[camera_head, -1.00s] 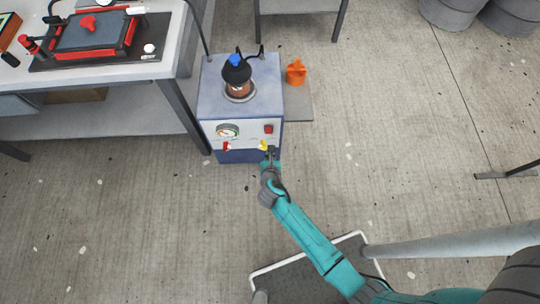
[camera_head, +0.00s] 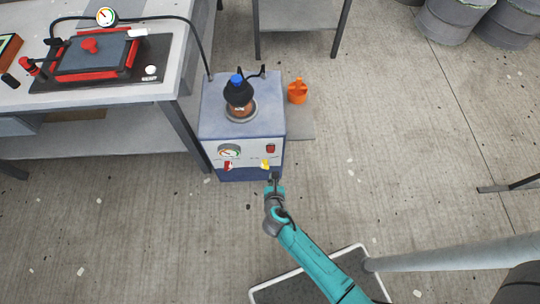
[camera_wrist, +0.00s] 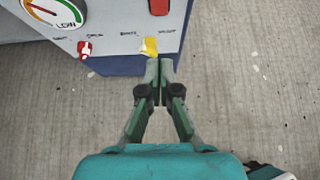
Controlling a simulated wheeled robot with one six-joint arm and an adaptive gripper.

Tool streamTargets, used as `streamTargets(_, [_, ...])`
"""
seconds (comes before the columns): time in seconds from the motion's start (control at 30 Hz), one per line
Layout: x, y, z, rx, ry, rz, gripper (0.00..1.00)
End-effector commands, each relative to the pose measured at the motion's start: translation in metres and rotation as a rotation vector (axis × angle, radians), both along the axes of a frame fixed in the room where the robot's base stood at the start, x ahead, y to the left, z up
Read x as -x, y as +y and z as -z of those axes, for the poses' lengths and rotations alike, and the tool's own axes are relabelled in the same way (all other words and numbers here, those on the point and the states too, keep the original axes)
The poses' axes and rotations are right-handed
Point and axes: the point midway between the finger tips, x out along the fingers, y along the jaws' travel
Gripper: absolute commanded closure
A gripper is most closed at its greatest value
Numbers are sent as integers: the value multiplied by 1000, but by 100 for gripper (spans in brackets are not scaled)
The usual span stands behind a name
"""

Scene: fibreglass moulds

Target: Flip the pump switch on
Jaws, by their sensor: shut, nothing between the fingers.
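The pump (camera_head: 243,125) is a blue-grey box on the floor with a white front panel. The red switch (camera_head: 271,148) is at the upper right of that panel; its lower part also shows at the top edge of the wrist view (camera_wrist: 159,7). A yellow lever (camera_wrist: 149,47) sits below the switch and a red lever (camera_wrist: 85,49) is to the left. My gripper (camera_wrist: 160,68) is shut and empty. Its fingertips are just below and right of the yellow lever in the picture, below the switch. I cannot tell whether they touch the panel. The switch's on or off position is unclear.
A round gauge (camera_head: 229,151) is on the panel. A dark bottle with a blue cap (camera_head: 238,90) stands on the pump. A workbench (camera_head: 170,88) is at the left, with a hose running to the pump. An orange object (camera_head: 297,92) is right of the pump.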

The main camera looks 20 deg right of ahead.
Motion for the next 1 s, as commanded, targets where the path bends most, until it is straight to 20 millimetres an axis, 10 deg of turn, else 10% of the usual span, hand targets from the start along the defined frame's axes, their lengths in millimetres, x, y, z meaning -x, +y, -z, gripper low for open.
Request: streamTargets(1.0, [-106,-34,60,0,-1,1,100])
